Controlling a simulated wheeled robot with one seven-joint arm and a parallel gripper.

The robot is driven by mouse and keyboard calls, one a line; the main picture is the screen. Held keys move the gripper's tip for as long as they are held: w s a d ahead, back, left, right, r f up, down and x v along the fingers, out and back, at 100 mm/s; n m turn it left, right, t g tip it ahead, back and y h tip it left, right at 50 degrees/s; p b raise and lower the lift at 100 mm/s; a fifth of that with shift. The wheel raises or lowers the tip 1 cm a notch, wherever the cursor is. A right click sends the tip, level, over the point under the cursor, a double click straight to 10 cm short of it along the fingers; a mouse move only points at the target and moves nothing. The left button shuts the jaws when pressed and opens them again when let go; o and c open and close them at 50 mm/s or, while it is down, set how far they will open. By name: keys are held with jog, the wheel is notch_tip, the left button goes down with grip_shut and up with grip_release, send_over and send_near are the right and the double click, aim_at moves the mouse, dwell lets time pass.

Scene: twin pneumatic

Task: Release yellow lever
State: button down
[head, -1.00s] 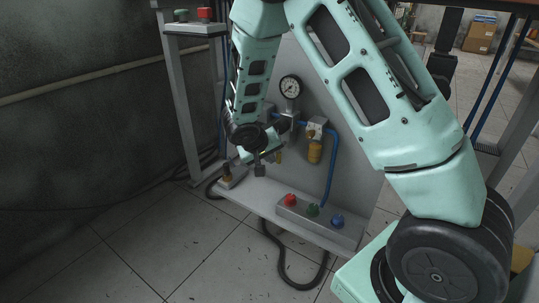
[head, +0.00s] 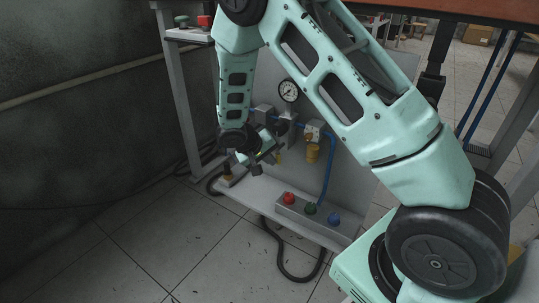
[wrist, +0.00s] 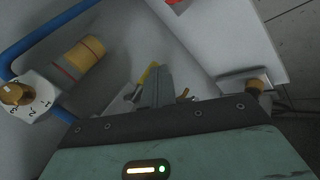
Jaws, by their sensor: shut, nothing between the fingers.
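A slim yellow lever (wrist: 148,73) shows in the wrist view right beside my gripper's fingertips, with its lower part hidden behind the fingers. I cannot tell whether they touch. My gripper (wrist: 160,74) is shut and empty. In the head view my gripper (head: 256,168) is low in front of the grey panel, just above the shelf's left part. A small yellow piece (head: 279,158) shows just to its right there and may be the same lever.
The grey panel carries a gauge (head: 288,90), a yellow-bowled regulator (head: 312,153) and a blue hose (head: 328,170). A button box (head: 308,208) with red, green and blue buttons sits on the shelf. A brass knob on a block (wrist: 256,86) is right of my gripper.

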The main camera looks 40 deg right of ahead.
jog(key=shift+s+d+n+g+h+p, duration=0.2)
jog(key=shift+n+g+h+p, duration=0.25)
jog(key=shift+g+p, duration=0.8)
jog(key=shift+s+d+n+g+h+p, duration=0.1)
jog(key=shift+s+n+g+h+p, duration=0.3)
jog(key=shift+p, duration=1.45)
jog(key=shift+r+n+g+h+p, duration=0.1)
jog(key=shift+n+g+h+p, duration=0.55)
jog(key=shift+g, duration=0.6)
jog(key=shift+s+d+r+p, duration=0.1)
jog(key=shift+p, duration=0.2)
jog(key=shift+r+p, duration=0.6)
jog(key=shift+r, duration=0.25)
